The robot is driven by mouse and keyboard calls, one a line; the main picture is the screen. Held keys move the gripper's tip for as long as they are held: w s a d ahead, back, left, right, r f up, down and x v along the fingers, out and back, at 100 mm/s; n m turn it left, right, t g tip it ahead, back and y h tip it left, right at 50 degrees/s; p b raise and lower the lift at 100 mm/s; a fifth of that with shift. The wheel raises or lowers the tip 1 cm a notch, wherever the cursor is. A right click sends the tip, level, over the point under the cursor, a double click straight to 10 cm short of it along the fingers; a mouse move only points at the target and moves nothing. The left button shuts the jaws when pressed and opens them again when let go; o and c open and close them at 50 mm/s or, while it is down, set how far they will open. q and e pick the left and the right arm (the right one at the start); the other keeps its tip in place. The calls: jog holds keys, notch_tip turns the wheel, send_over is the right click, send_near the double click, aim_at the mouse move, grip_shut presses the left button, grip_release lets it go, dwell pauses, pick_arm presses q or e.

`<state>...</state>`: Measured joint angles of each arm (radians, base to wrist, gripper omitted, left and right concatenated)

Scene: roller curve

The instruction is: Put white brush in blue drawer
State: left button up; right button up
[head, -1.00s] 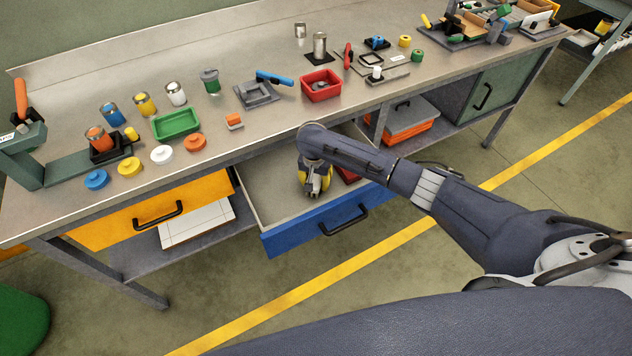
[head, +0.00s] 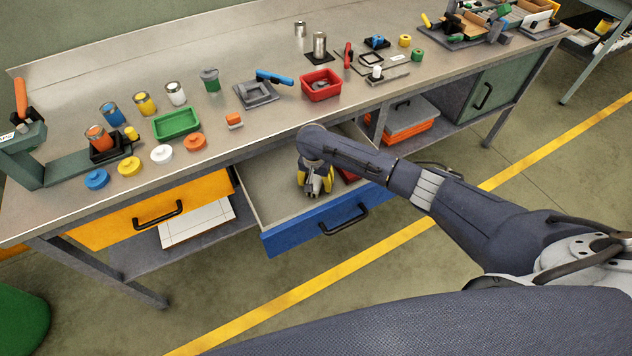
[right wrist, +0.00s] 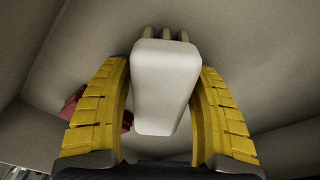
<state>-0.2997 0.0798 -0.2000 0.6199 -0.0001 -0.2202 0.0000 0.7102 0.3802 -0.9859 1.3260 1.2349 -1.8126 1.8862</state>
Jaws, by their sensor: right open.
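The blue drawer (head: 325,225) stands pulled out under the workbench. My right gripper (head: 316,188) is inside it, pointing down, with its yellow fingers apart. The drawer's pale floor (right wrist: 235,50) is behind the brush. My left gripper is not in view.
A red object (head: 347,174) is in the drawer, partly behind my right arm. The drawer's walls stand close around the gripper. The orange drawer (head: 150,212) is to the left. The bench top holds a green tray (head: 177,124), a red bin (head: 321,86), several jars and lids.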

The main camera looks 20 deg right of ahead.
aim_at(315, 178)
jog(key=r, duration=0.8)
jog(key=s+r, duration=0.1)
jog(key=r, duration=0.3)
jog(key=shift+a, duration=0.4)
